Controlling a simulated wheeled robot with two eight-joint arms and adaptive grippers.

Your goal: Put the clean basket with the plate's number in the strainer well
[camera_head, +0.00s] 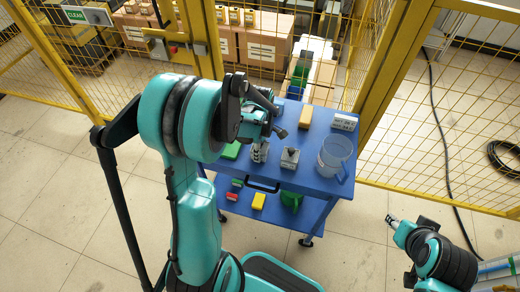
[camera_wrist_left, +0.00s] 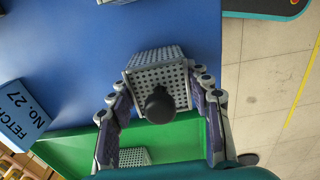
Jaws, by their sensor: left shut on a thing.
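My left gripper (camera_wrist_left: 163,108) is shut on a grey perforated basket (camera_wrist_left: 172,75) with a dark round knob, over the blue cart top. The gripper also shows in the head view (camera_head: 262,136), with the basket below it (camera_head: 260,152). A green tray (camera_wrist_left: 172,142) lies beside it in the wrist view, with another perforated basket (camera_wrist_left: 133,157) in it. The blue plate (camera_wrist_left: 22,112) reads "FETCH No. 27". Another metal basket with a dark knob (camera_head: 290,157) stands on the cart. No number is readable on the baskets. I cannot identify the strainer well. My right gripper (camera_head: 392,221) is off the cart at lower right; its jaw state is unclear.
The blue cart (camera_head: 318,182) also bears a clear jug (camera_head: 335,158), a yellow block (camera_head: 305,117) and a white lettered block (camera_head: 345,122). Its lower shelf holds small red and yellow blocks (camera_head: 258,201) and a green item (camera_head: 291,200). Yellow mesh fencing (camera_head: 440,110) stands behind.

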